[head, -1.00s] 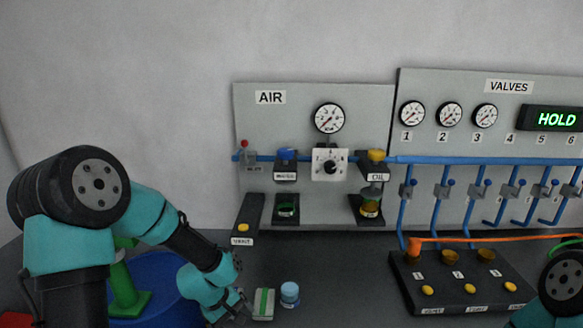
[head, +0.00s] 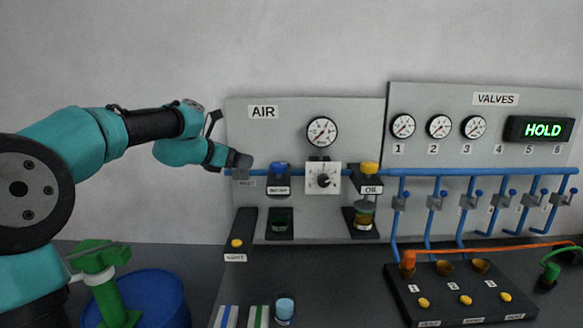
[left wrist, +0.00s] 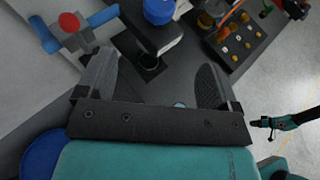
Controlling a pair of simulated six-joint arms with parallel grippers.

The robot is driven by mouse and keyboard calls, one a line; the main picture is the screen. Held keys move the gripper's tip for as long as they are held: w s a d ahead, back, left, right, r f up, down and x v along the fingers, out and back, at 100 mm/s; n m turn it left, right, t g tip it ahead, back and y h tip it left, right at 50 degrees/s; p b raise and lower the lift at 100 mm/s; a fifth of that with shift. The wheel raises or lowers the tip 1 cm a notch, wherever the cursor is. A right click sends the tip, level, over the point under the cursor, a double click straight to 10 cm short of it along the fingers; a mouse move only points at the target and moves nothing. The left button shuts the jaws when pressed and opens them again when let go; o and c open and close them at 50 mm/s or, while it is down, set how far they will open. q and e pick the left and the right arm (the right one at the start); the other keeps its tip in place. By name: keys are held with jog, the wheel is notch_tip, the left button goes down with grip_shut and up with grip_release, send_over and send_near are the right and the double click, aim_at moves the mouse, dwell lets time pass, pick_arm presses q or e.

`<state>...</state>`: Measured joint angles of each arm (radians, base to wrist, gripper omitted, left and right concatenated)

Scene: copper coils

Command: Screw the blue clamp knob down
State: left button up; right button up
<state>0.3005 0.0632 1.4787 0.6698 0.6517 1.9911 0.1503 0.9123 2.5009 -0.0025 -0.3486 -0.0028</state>
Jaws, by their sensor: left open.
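A round blue knob (head: 280,167) sits on top of the left housing below the AIR gauge, above a dark cup on the panel; it also shows as a blue cap at the top of the left wrist view (left wrist: 159,10). My left gripper (head: 242,163) is at the panel's left edge, left of the blue knob and apart from it. In the left wrist view its fingers (left wrist: 152,82) are spread with nothing held. A red-knobbed valve (left wrist: 69,21) is beside one finger; the gripper hides it in the head view. My right gripper (left wrist: 260,123) shows small at the right there, its jaws unclear.
A yellow OIL cap (head: 369,168) and a white dial plate (head: 323,178) stand right of the blue knob. A blue pipe (head: 430,172) runs across the panel. A light blue cup (head: 285,309) and striped blocks (head: 258,317) are on the table. A blue drum (head: 160,300) stands left.

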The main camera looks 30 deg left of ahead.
aim_at(274, 165)
dwell(0.3)
pick_arm(q)
jog(key=x, duration=1.7)
jog(key=shift+w, duration=0.25)
jog(key=shift+c, duration=0.3)
jog(key=shift+a, duration=0.1)
jog(key=c, duration=0.9)
jog(key=shift+o, duration=0.2)
